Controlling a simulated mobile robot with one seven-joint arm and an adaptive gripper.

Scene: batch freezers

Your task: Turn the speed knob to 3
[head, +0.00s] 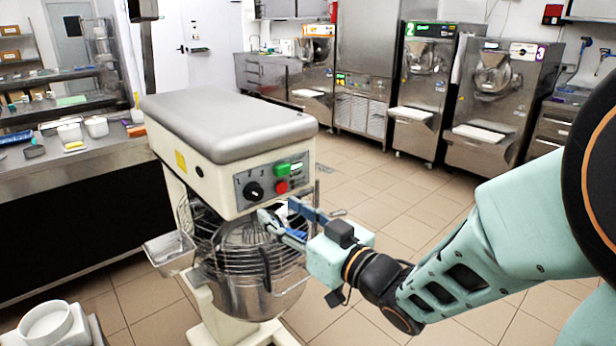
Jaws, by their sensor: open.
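The black speed knob (254,190) sits on the grey control panel (272,181) at the front of the mixer (225,125). Which number it points at is too small to read. A green button (282,169) and a red button (282,187) are to the right of the knob. My gripper (272,219) is open, just below the panel and in front of the bowl guard. Its fingers point left, below and slightly right of the knob, and look apart from it. The knob is not hidden by my arm.
The steel bowl (235,296) with its wire guard is under the mixer head, beside my gripper. A metal chute (168,248) sticks out at left. A counter (85,150) stands behind at left. Freezers (425,85) line the back. Tiled floor (375,190) lies open between.

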